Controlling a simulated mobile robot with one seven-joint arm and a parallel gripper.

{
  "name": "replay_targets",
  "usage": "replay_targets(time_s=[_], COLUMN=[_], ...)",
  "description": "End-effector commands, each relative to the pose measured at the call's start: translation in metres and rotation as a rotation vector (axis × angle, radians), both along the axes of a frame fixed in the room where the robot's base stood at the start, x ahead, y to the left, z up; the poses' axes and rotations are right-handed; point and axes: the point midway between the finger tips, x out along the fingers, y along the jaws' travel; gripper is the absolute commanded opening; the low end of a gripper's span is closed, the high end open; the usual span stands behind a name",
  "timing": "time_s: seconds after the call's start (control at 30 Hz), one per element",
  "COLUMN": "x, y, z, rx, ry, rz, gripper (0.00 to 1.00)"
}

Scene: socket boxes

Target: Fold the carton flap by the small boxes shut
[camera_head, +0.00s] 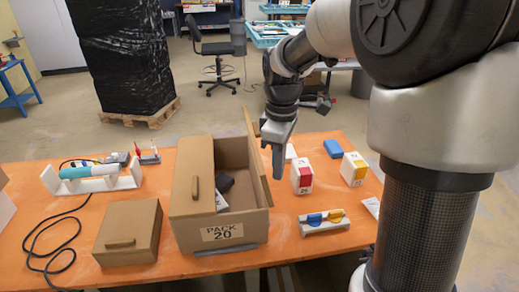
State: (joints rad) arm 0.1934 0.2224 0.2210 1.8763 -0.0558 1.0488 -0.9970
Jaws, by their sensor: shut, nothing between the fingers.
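The carton (220,235), labelled PACK 20, stands on the orange table. Its left flap (192,170) lies over the left half of the opening. Its right flap (258,160), on the side of the small boxes, stands up, and the right half of the carton is open. A dark item (225,183) shows inside. The small boxes are a red and white box (302,177) and a yellow and white box (353,169), right of the carton. My gripper (278,174) is shut and empty, pointing down just right of the raised flap. I cannot tell if it touches the flap.
A closed brown box (130,235) sits left of the carton, with a black cable (52,243) beyond it. A white rack (90,183) stands at the back left. A holder with blue and yellow pieces (325,220) and a blue block (333,148) are on the right.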

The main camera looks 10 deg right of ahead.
Motion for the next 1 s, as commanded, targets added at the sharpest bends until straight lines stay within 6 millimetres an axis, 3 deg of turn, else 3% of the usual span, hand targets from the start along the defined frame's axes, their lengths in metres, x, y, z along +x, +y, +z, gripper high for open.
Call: replay_targets(time_s=[0.53,0.93,1.0], x=[0.000,0.000,0.000], y=[0.001,0.046,0.044], z=[0.001,0.009,0.007], rx=[0.000,0.000,0.000], ry=[0.000,0.000,0.000], rz=[0.001,0.005,0.001], gripper=[0.00,0.00,0.00])
